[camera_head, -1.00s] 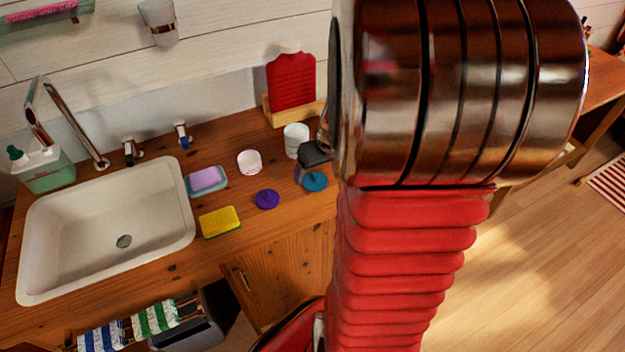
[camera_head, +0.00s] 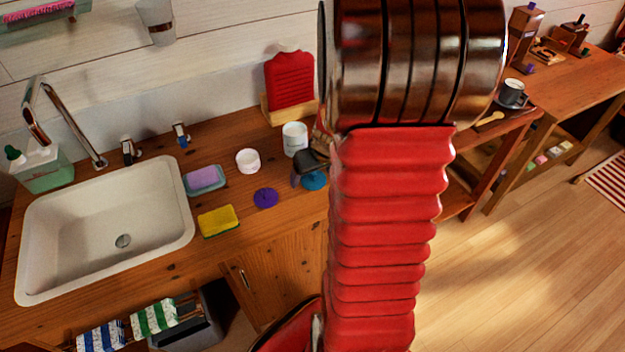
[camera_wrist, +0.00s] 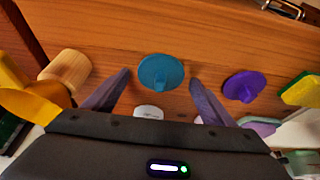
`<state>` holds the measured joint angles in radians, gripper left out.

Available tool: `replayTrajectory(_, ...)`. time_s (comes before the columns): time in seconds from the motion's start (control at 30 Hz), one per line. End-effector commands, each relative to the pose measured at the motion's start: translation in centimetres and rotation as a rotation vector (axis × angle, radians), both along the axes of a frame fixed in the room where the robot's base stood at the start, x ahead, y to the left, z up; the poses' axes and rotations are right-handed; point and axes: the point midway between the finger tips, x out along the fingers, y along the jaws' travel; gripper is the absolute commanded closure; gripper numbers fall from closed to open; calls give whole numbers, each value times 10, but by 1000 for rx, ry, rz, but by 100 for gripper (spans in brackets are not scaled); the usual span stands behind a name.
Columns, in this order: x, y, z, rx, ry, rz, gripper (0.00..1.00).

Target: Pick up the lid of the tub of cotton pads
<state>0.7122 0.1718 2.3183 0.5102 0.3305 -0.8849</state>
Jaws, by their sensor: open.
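Two loose knobbed lids lie on the wooden counter: a teal lid (camera_head: 316,181) and a purple lid (camera_head: 265,198). Two white tubs stand behind them, a short tub (camera_head: 248,160) and a taller tub (camera_head: 295,138). I cannot tell which one holds cotton pads. My gripper (camera_head: 306,168) is over the counter beside the teal lid and partly covers it. In the wrist view my open gripper (camera_wrist: 160,78) has its fingertips on either side of the teal lid (camera_wrist: 160,71), with nothing held. The purple lid (camera_wrist: 243,86) lies just right of the right finger.
A yellow sponge (camera_head: 219,221) and a purple sponge on a blue dish (camera_head: 205,179) lie between the lids and the sink (camera_head: 60,245). In the wrist view a wooden cylinder (camera_wrist: 68,68) is near the left finger.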

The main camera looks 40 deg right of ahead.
Motion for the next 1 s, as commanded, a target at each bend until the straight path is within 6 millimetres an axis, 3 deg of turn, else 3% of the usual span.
replayTrajectory(0.4,0,0,0,0,0,-1,24)
replayTrajectory(1.0,0,0,0,0,0,-1,66)
